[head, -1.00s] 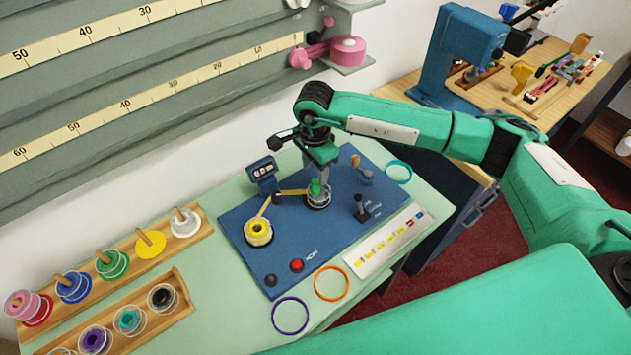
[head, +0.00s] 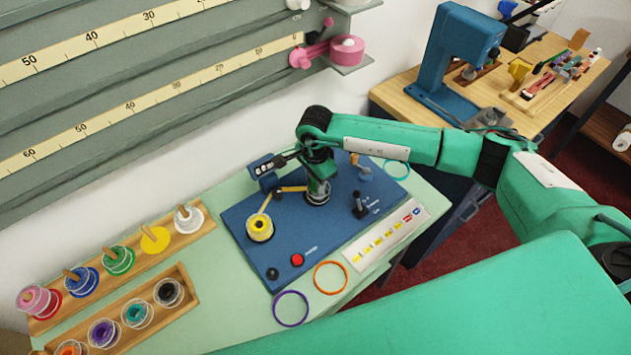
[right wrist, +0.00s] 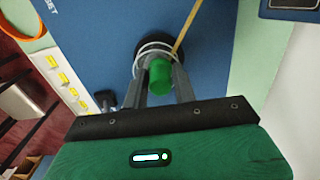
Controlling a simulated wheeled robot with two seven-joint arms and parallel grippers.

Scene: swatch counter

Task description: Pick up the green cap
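The green cap (right wrist: 160,76) shows in the right wrist view on top of a post, with a clear ring or spool rim around it. My right gripper (right wrist: 159,68) points down over it, one finger on each side. The fingers look open, with a small gap between each and the cap. In the head view my right gripper (head: 317,188) is over the post on the blue board (head: 285,240) and mostly hides the cap. My left gripper is not in view.
A yellow spool (head: 260,228) stands left of the gripper, with a thin arm between. A small counter (head: 264,172) and a black lever (head: 359,204) are close by. Wooden racks of spools (head: 205,238) stand at left. Orange (head: 331,278) and purple (head: 290,308) rings lie in front.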

